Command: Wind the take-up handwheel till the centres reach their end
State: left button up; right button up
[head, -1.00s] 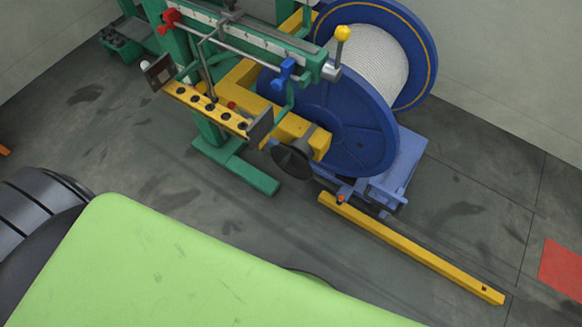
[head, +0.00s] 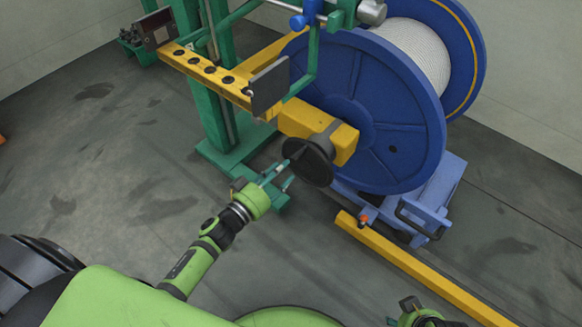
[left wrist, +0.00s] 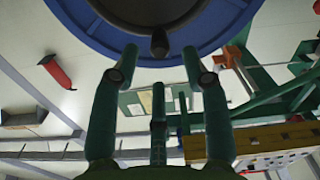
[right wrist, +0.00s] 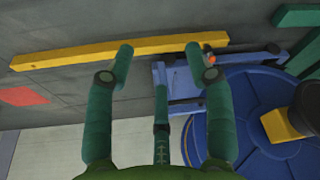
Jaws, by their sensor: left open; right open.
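The black round handwheel (head: 318,160) sits on the end of the yellow housing (head: 345,143), in front of the blue reel (head: 395,115). In the left wrist view the dark wheel shows at the top, with a dark knob (left wrist: 160,42) hanging below its rim. My left gripper (head: 285,172) is open, its fingers pointing at the handwheel's near side; I cannot tell if they touch it. My right gripper (head: 420,318) is open at the bottom edge, apart from the wheel. In the right wrist view the wheel (right wrist: 308,103) is at the right. The reel's centres are hidden.
A yellow floor bar (head: 425,270) runs to the lower right, beside the reel's blue base (head: 440,195). The green stand (head: 215,110) carries a yellow rail with dark holes (head: 208,72) and a dark plate (head: 270,88). Floor at left is clear.

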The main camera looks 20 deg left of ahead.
aim_at(292, 160)
pick_arm(q)
jog(key=shift+w+d+r, duration=0.15)
jog(key=shift+w, duration=0.15)
jog(key=b+x, duration=0.1)
jog(key=x, duration=0.5)
jog(key=shift+w+d, duration=0.1)
jog(key=shift+w, duration=0.2)
pick_arm(e)
jog(key=v, duration=0.4)
jog(key=shift+w+r, duration=0.2)
jog(key=shift+r, duration=0.2)
pick_arm(q)
grip_shut()
